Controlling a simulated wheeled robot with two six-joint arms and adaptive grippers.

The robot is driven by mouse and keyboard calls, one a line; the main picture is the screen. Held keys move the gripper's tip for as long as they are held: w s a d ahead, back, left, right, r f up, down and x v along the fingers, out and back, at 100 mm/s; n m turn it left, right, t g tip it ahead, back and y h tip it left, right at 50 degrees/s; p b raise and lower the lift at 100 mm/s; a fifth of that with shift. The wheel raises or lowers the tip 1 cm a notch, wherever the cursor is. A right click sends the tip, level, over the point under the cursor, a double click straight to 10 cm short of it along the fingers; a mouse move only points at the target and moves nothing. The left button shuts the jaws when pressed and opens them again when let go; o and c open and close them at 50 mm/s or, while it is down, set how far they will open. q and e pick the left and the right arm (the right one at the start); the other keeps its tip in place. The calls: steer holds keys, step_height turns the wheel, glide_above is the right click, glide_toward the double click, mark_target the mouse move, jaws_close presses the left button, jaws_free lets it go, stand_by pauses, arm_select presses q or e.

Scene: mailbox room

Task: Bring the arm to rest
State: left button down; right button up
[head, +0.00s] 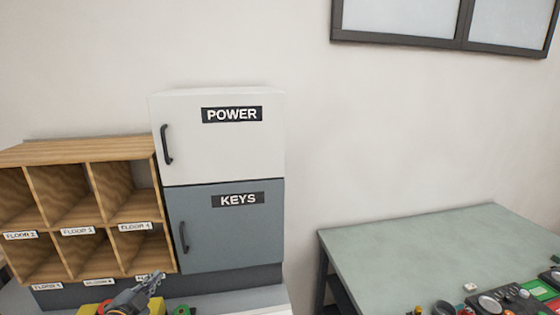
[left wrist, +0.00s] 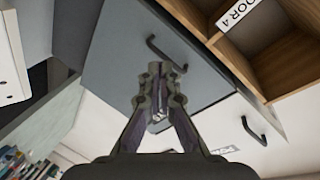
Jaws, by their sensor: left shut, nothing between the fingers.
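My left gripper (head: 150,281) is low in the head view, in front of the lower edge of the wooden pigeonhole shelf. In the left wrist view its fingers (left wrist: 160,72) are closed together with nothing between them. Behind the fingertips there is the grey KEYS door (left wrist: 110,60) with its dark handle (left wrist: 168,55). In the head view the KEYS door (head: 232,230) and the white POWER door (head: 235,145) above it are both closed. My right gripper is in neither view.
The wooden shelf (head: 85,147) has empty compartments with floor labels. A yellow item (head: 97,308) and a green item (head: 182,310) lie low near my left gripper. A green-topped table (head: 420,250) stands at the right with several small objects. A window (head: 450,22) is above.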

arm_select(q)
steer(key=s+d+f+n+g, duration=0.3)
steer(key=s+d+f+g, duration=0.15)
steer(key=s, duration=0.45)
steer(key=s+d+f+n+g, duration=0.3)
steer(key=s+f+g, duration=0.15)
steer(key=s, duration=0.35)
steer(key=s+d+f+n+g, duration=0.35)
steer(key=s+f, duration=0.25)
steer(key=s, duration=0.3)
step_height(320, 180, down, 26)
steer(key=s+a, duration=0.2)
steer(key=a, duration=0.1)
steer(key=s+a+f+g, duration=0.1)
steer(key=s+f+g, duration=0.1)
steer(key=s+f, duration=1.4)
steer(key=shift+s+y, duration=0.3)
steer(key=shift+s, duration=0.85)
